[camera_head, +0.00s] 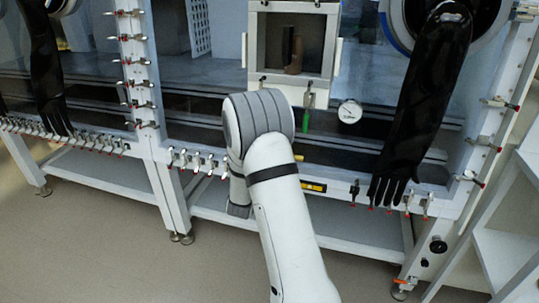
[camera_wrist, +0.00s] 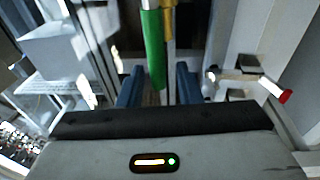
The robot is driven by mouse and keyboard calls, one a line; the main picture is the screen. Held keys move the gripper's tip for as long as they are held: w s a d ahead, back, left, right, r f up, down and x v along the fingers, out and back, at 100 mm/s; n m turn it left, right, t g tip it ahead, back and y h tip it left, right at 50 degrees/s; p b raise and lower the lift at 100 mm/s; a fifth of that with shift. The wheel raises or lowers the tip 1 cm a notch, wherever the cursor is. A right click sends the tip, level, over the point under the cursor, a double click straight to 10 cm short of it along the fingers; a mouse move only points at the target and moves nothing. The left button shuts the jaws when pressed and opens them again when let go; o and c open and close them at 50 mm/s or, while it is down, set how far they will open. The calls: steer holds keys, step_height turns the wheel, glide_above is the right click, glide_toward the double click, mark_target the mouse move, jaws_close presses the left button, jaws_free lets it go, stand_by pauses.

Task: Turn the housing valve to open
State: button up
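The housing valve's green handle (camera_head: 306,121) hangs below the small box-like chamber on the glovebox front in the head view. In the wrist view the green handle (camera_wrist: 154,52) points down toward my gripper (camera_wrist: 158,86), beside a brass-coloured rod. My gripper's two blue fingers stand apart, one on each side of the handle's lower end, with visible gaps. It looks open, and I see no contact. In the head view my gripper is hidden behind my arm.
The small chamber (camera_head: 292,40) holds a brownish item. A round gauge (camera_head: 350,111) is right of the handle. A black glove (camera_head: 425,95) hangs further right. A red-tipped clamp (camera_wrist: 270,86) is close on the right in the wrist view. Several clamps line the frame.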

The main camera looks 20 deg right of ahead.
steer(key=v, duration=0.7)
steer(key=shift+s+a+p, duration=0.2)
steer(key=shift+s+p, duration=0.15)
steer(key=shift+p, duration=0.1)
stand_by(0.4)
